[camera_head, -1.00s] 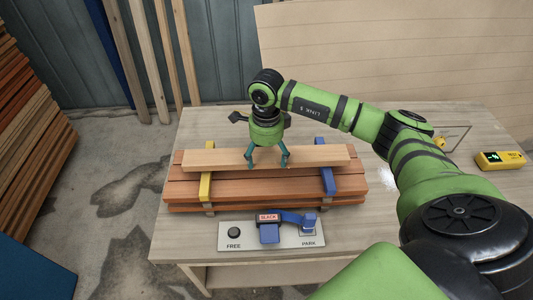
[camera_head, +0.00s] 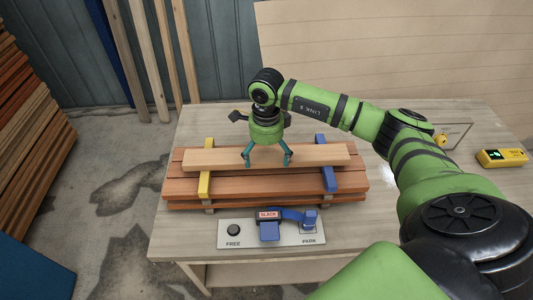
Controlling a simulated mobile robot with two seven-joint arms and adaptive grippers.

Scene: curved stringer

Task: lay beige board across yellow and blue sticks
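The beige board (camera_head: 325,154) lies flat across the yellow stick (camera_head: 205,185) on the left and the blue stick (camera_head: 328,178) on the right. Both sticks run front to back over a stack of reddish-brown boards (camera_head: 265,188). My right gripper (camera_head: 267,159) points down over the middle of the beige board. Its two teal fingers are spread apart, with the tips at or just above the board; I cannot tell whether they touch it. My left gripper is not in view.
A panel (camera_head: 222,240) marked FREE and PARK, with a blue lever (camera_head: 270,230) labelled SLACK, lies in front of the stack. A yellow device (camera_head: 500,158) sits at the table's right. The table's left strip is bare.

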